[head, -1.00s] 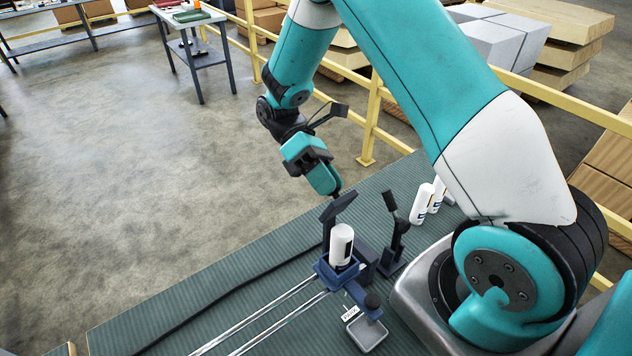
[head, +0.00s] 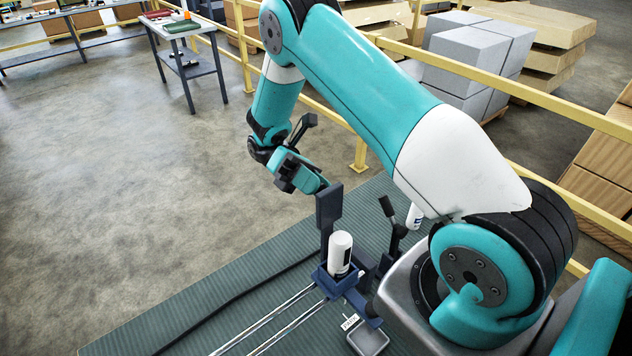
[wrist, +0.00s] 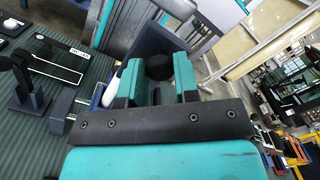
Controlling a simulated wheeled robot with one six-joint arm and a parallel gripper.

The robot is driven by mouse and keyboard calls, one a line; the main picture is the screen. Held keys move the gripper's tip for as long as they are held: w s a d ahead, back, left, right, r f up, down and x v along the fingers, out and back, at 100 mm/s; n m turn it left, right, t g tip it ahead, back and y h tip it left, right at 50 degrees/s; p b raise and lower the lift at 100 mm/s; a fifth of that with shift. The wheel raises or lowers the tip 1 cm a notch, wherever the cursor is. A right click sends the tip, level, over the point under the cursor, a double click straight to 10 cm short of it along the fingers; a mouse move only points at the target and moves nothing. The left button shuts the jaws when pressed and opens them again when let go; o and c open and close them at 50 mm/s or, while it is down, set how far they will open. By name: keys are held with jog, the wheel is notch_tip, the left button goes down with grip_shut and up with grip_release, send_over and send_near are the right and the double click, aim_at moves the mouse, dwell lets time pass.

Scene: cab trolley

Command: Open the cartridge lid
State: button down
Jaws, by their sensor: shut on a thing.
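The dark blue cartridge lid (head: 329,207) stands about upright above the blue holder (head: 322,283) in the head view. A white cartridge (head: 341,247) stands in that holder below the lid. My gripper (head: 322,186) is at the lid's upper part. In the wrist view, the teal fingers of my gripper (wrist: 158,82) are closed around a round black knob (wrist: 158,67) on the blue lid (wrist: 150,42). The cartridge shows only as a white sliver beside the fingers. The far side of the lid is hidden in the head view.
A black-handled lever (head: 389,212) stands right of the holder, with a white bottle (head: 413,217) behind it. Two metal rails (head: 265,322) run to the lower left. A small grey tray (head: 370,341) is in front. A yellow railing (head: 362,140) lies behind.

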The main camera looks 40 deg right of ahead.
jog(key=shift+w+f, duration=0.1)
jog(key=shift+f, duration=0.1)
dwell(0.4)
jog(key=c, duration=0.8)
grip_release()
jog(key=shift+c, duration=0.2)
jog(key=shift+r, duration=0.15)
